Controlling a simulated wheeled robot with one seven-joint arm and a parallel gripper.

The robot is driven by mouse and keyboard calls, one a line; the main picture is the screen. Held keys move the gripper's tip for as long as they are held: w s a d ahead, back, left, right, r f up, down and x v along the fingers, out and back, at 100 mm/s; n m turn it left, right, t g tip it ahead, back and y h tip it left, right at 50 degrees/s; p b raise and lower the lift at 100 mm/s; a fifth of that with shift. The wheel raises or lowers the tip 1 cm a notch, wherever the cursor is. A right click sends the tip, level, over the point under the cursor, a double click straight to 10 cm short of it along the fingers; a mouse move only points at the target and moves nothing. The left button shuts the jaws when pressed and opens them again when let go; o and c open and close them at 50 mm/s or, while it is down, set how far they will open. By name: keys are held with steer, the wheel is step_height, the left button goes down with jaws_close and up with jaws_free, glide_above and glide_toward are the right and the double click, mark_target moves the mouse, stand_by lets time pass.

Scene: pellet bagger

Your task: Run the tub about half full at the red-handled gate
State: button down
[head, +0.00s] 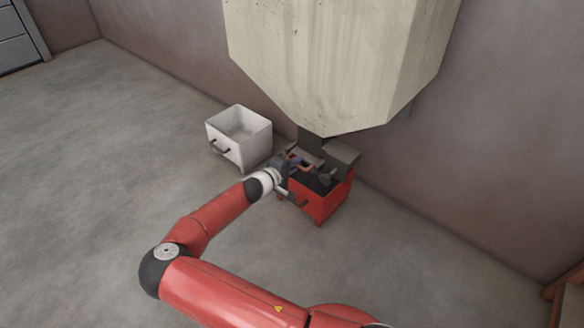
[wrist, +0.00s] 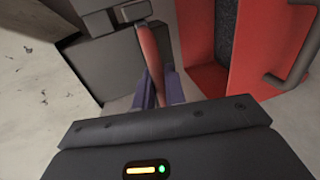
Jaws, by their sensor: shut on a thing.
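The red-handled gate is at the bottom of the big pale hopper (head: 335,60). Its red handle (wrist: 150,50) runs between the purple fingers of my gripper (wrist: 158,92), which is shut on it. In the head view my gripper (head: 293,166) is at the grey gate block (head: 340,155), partly hiding it. The red tub (head: 322,205) stands on the floor under the gate; it also shows in the wrist view (wrist: 270,80). Dark grainy matter (wrist: 229,30) shows inside it. How high it stands in the tub is hard to tell.
A white tub (head: 254,148) with a dark handle stands on the floor left of the red one and looks empty. A wall rises close behind the hopper. The floor (head: 90,160) to the left is clear. Grey drawers (head: 18,40) stand far left.

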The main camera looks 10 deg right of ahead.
steer(key=c, duration=1.6)
jaws_free()
steer(key=shift+w+d, duration=0.1)
steer(key=shift+d, duration=0.1)
steer(key=shift+o, duration=0.2)
steer(key=v, duration=0.7)
steer(key=shift+s+a+p, duration=0.25)
steer(key=shift+a+p, duration=0.1)
steer(key=shift+p, duration=0.1)
